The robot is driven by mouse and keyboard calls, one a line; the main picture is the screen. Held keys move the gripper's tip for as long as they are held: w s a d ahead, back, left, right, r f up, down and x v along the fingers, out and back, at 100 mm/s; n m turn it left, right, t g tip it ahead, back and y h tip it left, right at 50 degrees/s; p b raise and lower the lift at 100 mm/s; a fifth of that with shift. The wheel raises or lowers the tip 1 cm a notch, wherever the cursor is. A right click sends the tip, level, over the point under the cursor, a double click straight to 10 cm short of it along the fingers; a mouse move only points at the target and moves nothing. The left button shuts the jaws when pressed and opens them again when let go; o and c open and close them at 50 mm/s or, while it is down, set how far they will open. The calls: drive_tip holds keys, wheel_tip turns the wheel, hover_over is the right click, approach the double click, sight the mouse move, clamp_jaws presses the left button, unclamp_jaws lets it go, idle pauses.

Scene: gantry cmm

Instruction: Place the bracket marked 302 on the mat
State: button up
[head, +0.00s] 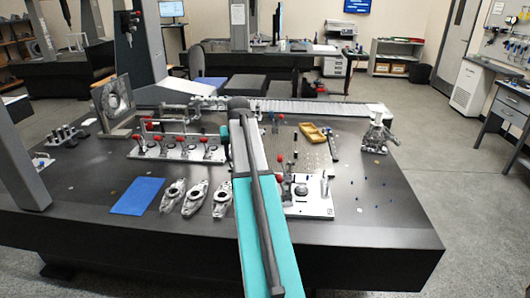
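A blue mat (137,196) lies flat and bare on the dark table at the front left. Three similar grey metal brackets lie in a row to its right: a left bracket (173,194), a middle bracket (195,198) and a right bracket (223,198). Each has a round hole. Any numbers on them are too small to read, so I cannot tell which is 302. My teal and grey arm reaches over the table to the right of the brackets. My gripper does not show; the arm seems to hide it.
Behind the brackets stands a plate with red-handled clamps (178,152). Another clamp fixture (306,197) is right of my arm. A yellow tray (312,133) and a metal part (377,135) stand farther back. A grey machine column rises at left. The front right tabletop is mostly clear.

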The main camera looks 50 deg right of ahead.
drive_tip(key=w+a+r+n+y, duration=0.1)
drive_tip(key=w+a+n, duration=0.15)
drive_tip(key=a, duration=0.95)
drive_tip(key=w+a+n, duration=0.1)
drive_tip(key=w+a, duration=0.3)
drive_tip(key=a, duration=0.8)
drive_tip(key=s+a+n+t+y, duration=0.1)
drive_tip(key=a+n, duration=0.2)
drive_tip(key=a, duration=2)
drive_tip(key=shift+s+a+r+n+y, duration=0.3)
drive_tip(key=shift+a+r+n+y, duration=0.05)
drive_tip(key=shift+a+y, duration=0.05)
